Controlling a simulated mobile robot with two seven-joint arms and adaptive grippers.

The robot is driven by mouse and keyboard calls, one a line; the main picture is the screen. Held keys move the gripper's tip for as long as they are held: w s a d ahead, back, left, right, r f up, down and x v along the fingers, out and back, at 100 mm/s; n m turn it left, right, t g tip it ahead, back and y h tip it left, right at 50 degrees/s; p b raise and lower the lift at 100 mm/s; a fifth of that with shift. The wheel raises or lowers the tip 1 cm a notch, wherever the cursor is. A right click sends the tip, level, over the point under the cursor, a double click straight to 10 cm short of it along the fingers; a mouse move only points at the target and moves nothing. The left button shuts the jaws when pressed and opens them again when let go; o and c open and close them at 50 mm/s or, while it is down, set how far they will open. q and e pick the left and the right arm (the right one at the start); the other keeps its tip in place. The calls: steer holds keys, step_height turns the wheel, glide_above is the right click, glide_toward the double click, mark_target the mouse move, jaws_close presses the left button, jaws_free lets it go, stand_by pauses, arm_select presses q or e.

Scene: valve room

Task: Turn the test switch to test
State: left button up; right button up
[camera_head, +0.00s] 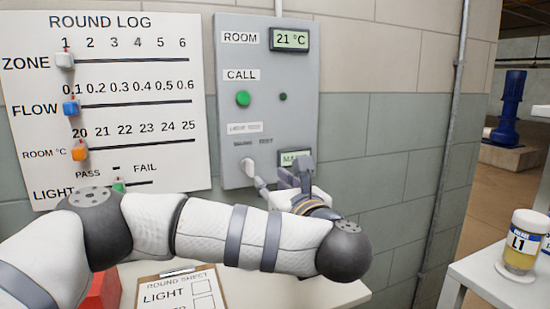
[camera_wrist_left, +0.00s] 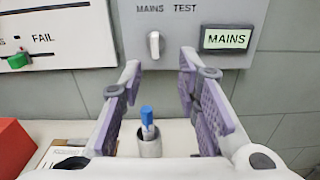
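The test switch is a pale knob (camera_head: 247,162) low on the grey wall panel (camera_head: 229,100), below the labels MAINS and TEST. In the left wrist view the knob (camera_wrist_left: 154,44) stands nearly upright under the MAINS label. The small display (camera_wrist_left: 226,39) beside it reads MAINS. My left gripper (camera_head: 279,174) is in front of the panel's lower part. In the left wrist view its purple-padded fingers (camera_wrist_left: 160,72) are spread wide and empty, with the knob beyond and between them, apparently apart from it. In the head view the gripper partly covers the display. My right gripper is not in view.
Above the switch are a green CALL button (camera_head: 243,98) and a room display (camera_head: 290,39). A ROUND LOG board (camera_head: 130,185) with sliders hangs left. Below, a cup (camera_wrist_left: 149,145) holds a blue-topped item; a clipboard (camera_head: 179,290) and red object (camera_head: 102,292) lie near.

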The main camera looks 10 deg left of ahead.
mark_target(252, 164)
arm_select(q)
steer(key=x, duration=1)
steer(key=shift+a+r, duration=0.2)
steer(key=shift+a, duration=0.35)
steer(key=shift+w+a+r, duration=0.1)
steer(key=shift+w+a, duration=0.2)
steer(key=shift+w, duration=0.3)
jaws_close()
